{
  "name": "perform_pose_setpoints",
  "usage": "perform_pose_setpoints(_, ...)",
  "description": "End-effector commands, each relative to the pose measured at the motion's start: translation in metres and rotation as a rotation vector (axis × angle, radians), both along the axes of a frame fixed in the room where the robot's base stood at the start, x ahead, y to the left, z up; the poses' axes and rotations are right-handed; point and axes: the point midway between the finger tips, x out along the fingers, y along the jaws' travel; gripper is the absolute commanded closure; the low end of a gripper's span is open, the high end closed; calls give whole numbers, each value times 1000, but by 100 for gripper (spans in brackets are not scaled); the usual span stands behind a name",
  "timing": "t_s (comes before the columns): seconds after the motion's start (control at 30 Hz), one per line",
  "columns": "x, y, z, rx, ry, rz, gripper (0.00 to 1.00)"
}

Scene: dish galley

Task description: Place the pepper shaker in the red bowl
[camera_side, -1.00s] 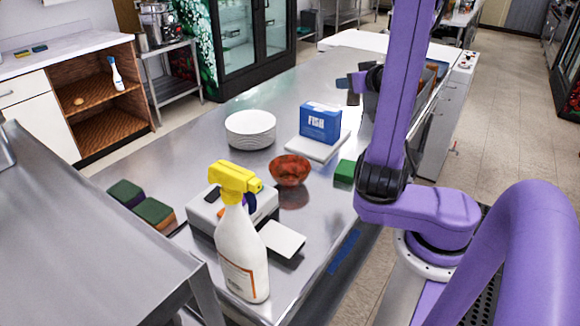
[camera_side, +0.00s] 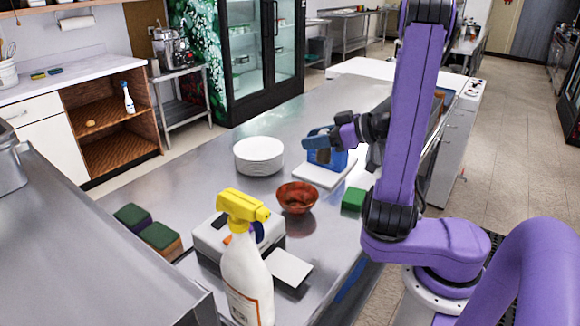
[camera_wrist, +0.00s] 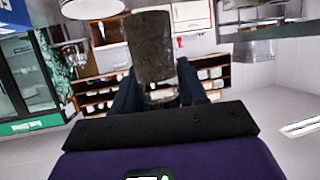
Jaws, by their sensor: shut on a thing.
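The red bowl (camera_side: 297,197) stands upright on the steel counter and looks empty. My gripper (camera_side: 318,139) is in the air beyond the bowl and above it, in front of the blue box. In the wrist view my gripper (camera_wrist: 158,88) is shut on a dark brown, speckled, cylindrical thing (camera_wrist: 152,45), which I take to be the pepper shaker. The shaker is held off the counter. I cannot make it out in the side view.
The blue box (camera_side: 326,158) on a white board (camera_side: 318,176) is close to my gripper. White plates (camera_side: 258,155) are stacked left of the bowl, a green block (camera_side: 353,199) is right. A yellow-topped spray bottle (camera_side: 247,275) and a scale (camera_side: 212,240) are nearer.

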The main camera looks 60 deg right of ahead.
Motion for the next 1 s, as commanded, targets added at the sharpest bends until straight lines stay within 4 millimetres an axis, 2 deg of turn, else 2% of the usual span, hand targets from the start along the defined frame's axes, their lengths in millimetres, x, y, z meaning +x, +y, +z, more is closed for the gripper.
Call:
perform_pose_setpoints(0.37, 35, -10, -17, 1, 2, -1, 91)
perform_pose_setpoints(0.53, 58, -15, -28, 2, 4, 2, 91)
perform_pose_setpoints(1.0, 93, -26, -73, 1, 2, -1, 91)
